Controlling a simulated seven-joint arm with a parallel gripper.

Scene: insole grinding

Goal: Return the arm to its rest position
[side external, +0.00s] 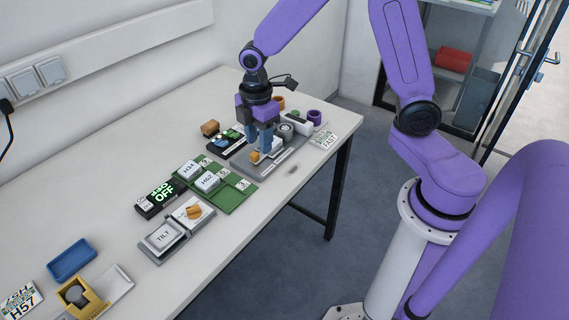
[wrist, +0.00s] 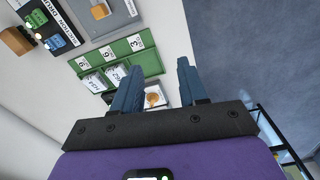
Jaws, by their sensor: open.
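My gripper (side external: 262,142) is over the far part of the table in the side view, above the grey plate (side external: 292,155). In the wrist view its two blue fingers (wrist: 158,65) stand apart with nothing between them. A small orange piece (side external: 254,156) lies on the grey plate near the fingers and shows at the top of the wrist view (wrist: 100,11). Another orange piece (side external: 193,211) lies on a white pad beside the TILT block (side external: 163,236). It shows partly between the fingers in the wrist view (wrist: 152,99). I cannot tell the exact finger height.
The green board (side external: 236,195) holds light blocks marked H34 and H62. A black OFF box (side external: 160,198) stands left of it. A blue tray (side external: 72,259) and a yellow holder (side external: 77,297) are at the near end. The table's right front strip is mostly clear; a wall runs behind.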

